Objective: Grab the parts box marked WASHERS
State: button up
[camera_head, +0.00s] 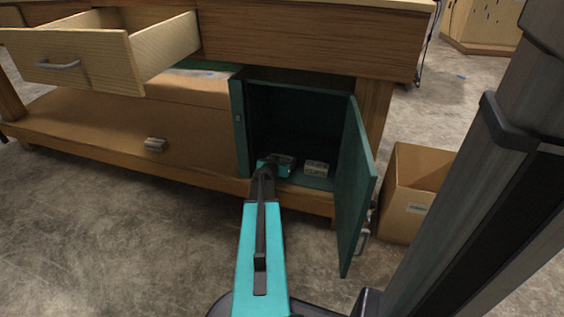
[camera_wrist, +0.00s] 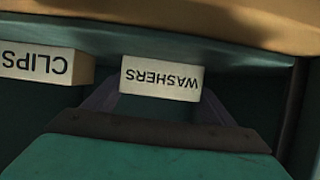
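The WASHERS box (camera_wrist: 161,79) is a small pale box with dark lettering, upside down in the wrist view. It lies straight ahead of my gripper (camera_wrist: 160,98), with one dark finger along each side. The fingers are spread about the box's width; whether they press on it I cannot tell. In the head view my gripper (camera_head: 270,166) reaches into the low green cabinet, at the left box (camera_head: 284,160), partly hidden by it. The CLIPS box (camera_wrist: 46,66) is beside it, at left in the wrist view and at right in the head view (camera_head: 316,168).
The cabinet door (camera_head: 355,190) stands open on the right, its wall (camera_head: 239,125) close on the left. A bench top (camera_head: 310,35) overhangs the cabinet. A drawer (camera_head: 90,55) is pulled out at upper left. An open cardboard box (camera_head: 408,200) stands on the floor right of the door.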

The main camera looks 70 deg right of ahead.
aim_at(282, 158)
jog(key=shift+c, duration=1.1)
jog(key=shift+r, duration=0.2)
jog(key=shift+r+p, duration=1)
jog(key=shift+r, duration=0.6)
jog(key=shift+s+a+r, duration=0.1)
jog(key=shift+a, duration=0.2)
jog(key=s+a, duration=0.1)
jog(key=a, duration=0.2)
jog(key=s+a, duration=0.1)
jog(key=a, duration=0.2)
jog(key=s+a, duration=0.1)
jog(key=a, duration=0.2)
jog(key=shift+s+a+r, duration=0.1)
jog(key=shift+a+r, duration=0.1)
jog(key=shift+r, duration=0.2)
jog(key=a+p, duration=0.1)
jog(key=p, duration=0.2)
jog(key=s+a+p, duration=0.1)
jog(key=a+p, duration=0.1)
jog(key=p, duration=0.1)
jog(key=a+p, duration=0.2)
jog(key=shift+s+r+p, duration=0.3)
jog(key=shift+r+p, duration=0.05)
jog(key=shift+p, duration=0.05)
